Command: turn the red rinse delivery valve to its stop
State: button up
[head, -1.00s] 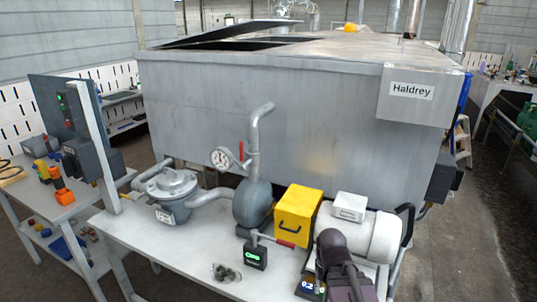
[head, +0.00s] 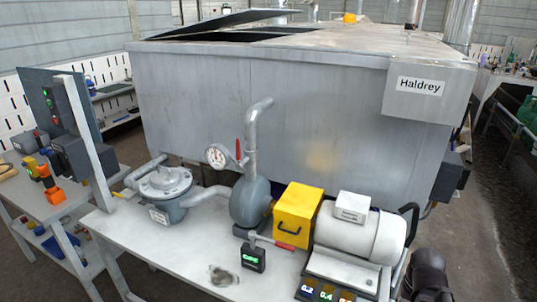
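A slim red lever (head: 239,149) stands upright beside the bent grey delivery pipe (head: 252,130), to the right of a round white gauge (head: 217,155). The pipe rises from a grey rounded pump (head: 250,203) on the white bench. A second red handle (head: 285,246) lies nearly level at the end of a metal bar, low in front of the yellow box. I cannot tell from any label which red handle is the rinse valve. My gripper's fingers are not in view; only a dark part of my arm shows at the bottom right corner.
A yellow box (head: 297,214), a white motor (head: 358,232) and a small green-lit display (head: 253,258) crowd the bench (head: 150,245). A grey lidded strainer (head: 165,190) stands left of the pump. The large metal tank (head: 330,130) closes off the back.

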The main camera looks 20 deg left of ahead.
aim_at(239, 166)
jog(key=z, duration=0.5)
jog(key=k, duration=0.85)
jog(key=u, duration=1.65)
jog(key=i, duration=0.8)
jog(key=z, duration=0.2)
